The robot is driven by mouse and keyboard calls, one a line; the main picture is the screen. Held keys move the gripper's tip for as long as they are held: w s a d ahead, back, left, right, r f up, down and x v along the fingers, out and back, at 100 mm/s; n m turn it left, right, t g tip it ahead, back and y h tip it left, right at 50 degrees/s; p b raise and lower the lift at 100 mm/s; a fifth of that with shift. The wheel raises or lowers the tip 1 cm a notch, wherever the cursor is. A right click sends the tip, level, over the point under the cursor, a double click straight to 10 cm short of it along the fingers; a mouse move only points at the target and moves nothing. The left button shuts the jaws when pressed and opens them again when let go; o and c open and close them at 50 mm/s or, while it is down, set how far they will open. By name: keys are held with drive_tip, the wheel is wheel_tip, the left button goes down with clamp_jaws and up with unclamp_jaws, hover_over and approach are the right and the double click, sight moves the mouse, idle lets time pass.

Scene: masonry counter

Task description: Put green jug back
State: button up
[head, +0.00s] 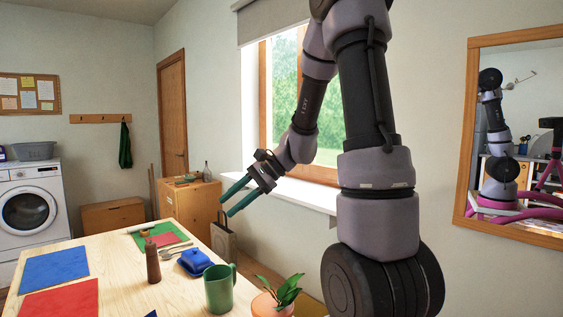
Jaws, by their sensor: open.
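The green jug (219,292) stands upright on the light wooden table (128,274), near the table's right edge. It looks like a tall mug with a handle on its right side. My gripper (225,206) is open and empty, with teal fingers pointing down and left. In the picture it is above the jug and apart from it, over or beyond the table's right edge; its exact distance is hard to tell.
Blue (54,269) and red (62,302) mats lie at left. A red-and-green mat (166,238) holds small items. The windowsill (300,192) is behind my arm.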

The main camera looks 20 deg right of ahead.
drive_tip(key=s+d+r+n+t+h, duration=0.2)
drive_tip(key=s+d+r+n+h, duration=0.1)
drive_tip(key=s+r, duration=0.3)
drive_tip(key=s+d+r+n+t+h, duration=0.3)
drive_tip(key=s+d+r+n+h, duration=0.1)
drive_tip(key=s, duration=0.5)
wheel_tip(320, 180, up, 3)
drive_tip(key=shift+s+f+n+h, duration=0.2)
drive_tip(key=shift+s+n+h, duration=0.2)
drive_tip(key=shift+n+h, duration=0.3)
